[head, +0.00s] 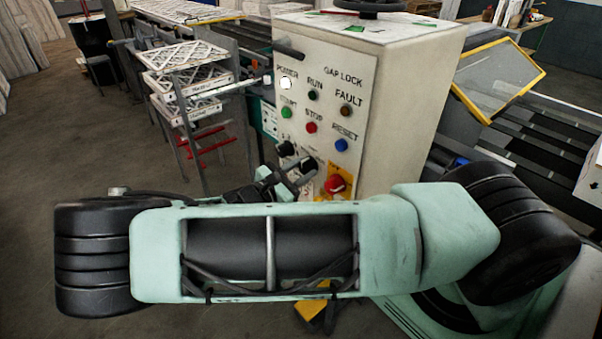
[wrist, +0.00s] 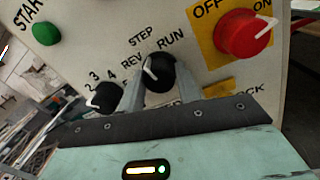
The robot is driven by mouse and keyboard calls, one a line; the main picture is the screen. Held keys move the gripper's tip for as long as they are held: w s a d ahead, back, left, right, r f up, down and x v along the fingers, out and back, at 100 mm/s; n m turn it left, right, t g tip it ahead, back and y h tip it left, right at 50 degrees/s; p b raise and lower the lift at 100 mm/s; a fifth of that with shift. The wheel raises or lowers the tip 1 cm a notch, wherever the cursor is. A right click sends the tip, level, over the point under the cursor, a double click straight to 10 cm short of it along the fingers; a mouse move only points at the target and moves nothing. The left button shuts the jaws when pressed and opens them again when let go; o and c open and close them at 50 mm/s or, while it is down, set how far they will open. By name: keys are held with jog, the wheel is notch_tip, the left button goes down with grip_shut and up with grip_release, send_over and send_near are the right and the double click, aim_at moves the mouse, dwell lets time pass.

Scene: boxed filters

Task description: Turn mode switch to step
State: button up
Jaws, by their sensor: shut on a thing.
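The mode switch (wrist: 158,72) is a black knob on the panel, with REV, STEP and RUN printed around it. Its white mark lies on the upper-left side, near REV; I cannot tell its exact setting. My gripper (wrist: 160,84) is shut on this knob, one grey finger on each side. In the head view, my gripper (head: 292,178) reaches the lower part of the panel, where the switch (head: 308,164) shows small and partly hidden by it.
A numbered black knob (wrist: 105,97) sits close to the left finger. A red OFF/ON knob (wrist: 243,36) on a yellow plate is to the right. A green START button (wrist: 46,33) is at upper left. A rack of white filters (head: 182,85) stands left of the control cabinet (head: 415,90).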

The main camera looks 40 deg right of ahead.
jog(key=shift+m, duration=0.9)
jog(key=shift+b, duration=0.3)
jog(key=o, duration=1)
jog(key=shift+a, duration=0.1)
jog(key=s+a+b, duration=0.1)
jog(key=a+b, duration=0.4)
jog(key=a, duration=1.2)
jog(key=shift+s+a+f, duration=0.15)
jog(key=shift+s+f, duration=0.05)
jog(key=shift+f, duration=0.2)
